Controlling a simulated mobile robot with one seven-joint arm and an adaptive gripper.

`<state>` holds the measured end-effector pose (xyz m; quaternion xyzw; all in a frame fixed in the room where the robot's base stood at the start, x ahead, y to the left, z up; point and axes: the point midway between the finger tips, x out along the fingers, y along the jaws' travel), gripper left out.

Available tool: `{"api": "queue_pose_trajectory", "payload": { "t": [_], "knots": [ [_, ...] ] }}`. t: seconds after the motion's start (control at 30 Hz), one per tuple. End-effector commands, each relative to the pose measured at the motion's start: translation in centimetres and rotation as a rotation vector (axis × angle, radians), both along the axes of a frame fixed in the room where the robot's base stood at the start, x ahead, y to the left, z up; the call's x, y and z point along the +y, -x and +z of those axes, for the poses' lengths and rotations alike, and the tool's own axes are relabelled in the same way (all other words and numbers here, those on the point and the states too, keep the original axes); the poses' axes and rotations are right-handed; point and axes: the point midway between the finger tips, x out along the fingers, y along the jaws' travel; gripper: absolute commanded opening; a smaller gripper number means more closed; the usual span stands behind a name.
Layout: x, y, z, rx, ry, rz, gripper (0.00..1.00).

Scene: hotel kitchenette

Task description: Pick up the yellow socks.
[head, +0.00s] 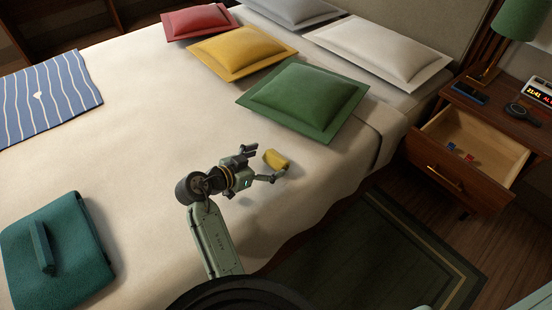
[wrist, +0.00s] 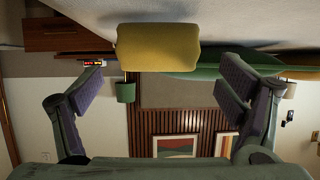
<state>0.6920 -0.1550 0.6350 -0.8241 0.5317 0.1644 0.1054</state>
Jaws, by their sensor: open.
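The yellow socks (head: 277,160) are a small rolled bundle lying on the bed, in front of the green pillow. My gripper (head: 263,164) is open just left of the socks, low over the bed, with its fingers pointing toward them. In the wrist view the yellow socks (wrist: 159,47) sit at top centre, ahead of and between the two spread fingers of my gripper (wrist: 160,88). The wrist picture appears upside down. The fingers do not visibly hold the socks.
The bed (head: 150,140) also holds a green pillow (head: 303,97), a yellow pillow (head: 240,52), a teal bag-like item (head: 75,240) and a striped blue cloth (head: 45,98). An open drawer (head: 475,145) sticks out at right. The bed around the socks is clear.

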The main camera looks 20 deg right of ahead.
Motion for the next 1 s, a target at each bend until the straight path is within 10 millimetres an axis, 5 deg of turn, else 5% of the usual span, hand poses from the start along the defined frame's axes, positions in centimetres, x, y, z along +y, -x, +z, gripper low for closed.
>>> {"api": "queue_pose_trajectory", "payload": {
  "t": [0.4,0.7,1.0],
  "knots": [
    [-4.5,-1.6,-1.3,0.0,0.0,0.002,0.88],
    [-4.8,-1.8,-1.7,-0.001,-0.001,0.004,0.88],
    [-4.8,-1.8,-1.6,-0.001,-0.001,0.004,0.68]
  ]
}}
